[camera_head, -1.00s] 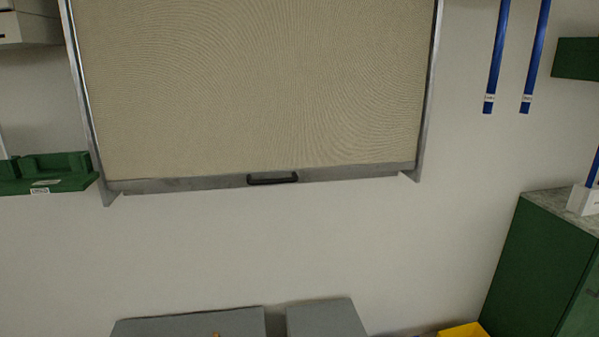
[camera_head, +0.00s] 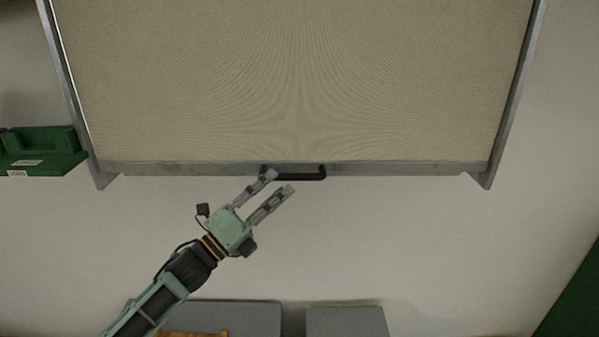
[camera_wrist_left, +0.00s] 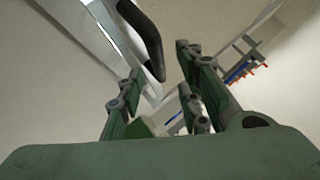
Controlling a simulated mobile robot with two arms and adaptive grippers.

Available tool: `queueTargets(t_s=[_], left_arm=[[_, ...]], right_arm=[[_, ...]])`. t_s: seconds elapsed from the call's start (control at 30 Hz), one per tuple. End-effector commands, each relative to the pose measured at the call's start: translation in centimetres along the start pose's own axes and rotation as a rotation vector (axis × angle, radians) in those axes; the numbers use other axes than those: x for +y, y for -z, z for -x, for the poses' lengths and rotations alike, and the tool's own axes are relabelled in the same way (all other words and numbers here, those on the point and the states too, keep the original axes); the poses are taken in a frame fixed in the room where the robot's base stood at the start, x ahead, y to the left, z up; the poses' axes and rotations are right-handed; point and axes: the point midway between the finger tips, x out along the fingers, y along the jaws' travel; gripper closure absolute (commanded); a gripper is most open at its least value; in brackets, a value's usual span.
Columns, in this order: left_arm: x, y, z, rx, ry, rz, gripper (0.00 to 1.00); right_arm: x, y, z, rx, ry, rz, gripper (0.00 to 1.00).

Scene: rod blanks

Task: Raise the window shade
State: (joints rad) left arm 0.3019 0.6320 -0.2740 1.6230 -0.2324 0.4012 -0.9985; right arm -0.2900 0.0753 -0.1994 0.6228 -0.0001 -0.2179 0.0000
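The beige window shade (camera_head: 300,80) hangs lowered in its grey metal frame, with a grey bottom bar (camera_head: 400,168). A black handle (camera_head: 308,176) sits at the middle of the bar, and it also shows in the left wrist view (camera_wrist_left: 146,38). My left gripper (camera_head: 282,182) is open, with its fingertips at the left part of the handle. In the left wrist view the handle's end lies close to the gap between the open fingers (camera_wrist_left: 160,78). Nothing is seen gripped. My right gripper is not in view.
A green shelf bin (camera_head: 40,160) is on the wall at the left of the shade. Grey boxes (camera_head: 345,321) stand low below the shade. A green cabinet (camera_head: 575,295) shows at the lower right. The wall below the bar is bare.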

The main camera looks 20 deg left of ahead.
Motion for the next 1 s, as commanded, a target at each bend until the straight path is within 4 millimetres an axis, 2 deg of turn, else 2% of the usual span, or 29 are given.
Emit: queueTargets(t_s=[0.1, 0.2, 0.4, 0.57, 0.7, 1.0], left_arm=[[-0.3, -0.2, -2.3, -0.002, 0.003, 0.001, 0.67], [-0.2, -0.1, -3.8, -0.002, 0.001, 0.002, 0.67], [-0.1, -0.1, -5.4, -0.002, 0.0, 0.003, 0.67], [0.1, 0.0, -5.6, -0.002, -0.002, 0.003, 0.67], [0.1, 0.0, -5.5, -0.002, -0.002, 0.003, 0.68], [0.1, 0.0, -5.5, -0.002, -0.002, 0.003, 0.95]], right_arm=[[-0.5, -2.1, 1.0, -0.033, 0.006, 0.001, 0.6], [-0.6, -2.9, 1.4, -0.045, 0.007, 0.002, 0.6], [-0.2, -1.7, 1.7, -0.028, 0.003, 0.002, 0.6], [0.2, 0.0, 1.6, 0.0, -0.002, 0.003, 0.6], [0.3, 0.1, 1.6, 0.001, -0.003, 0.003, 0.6], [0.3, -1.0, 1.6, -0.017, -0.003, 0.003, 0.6]])
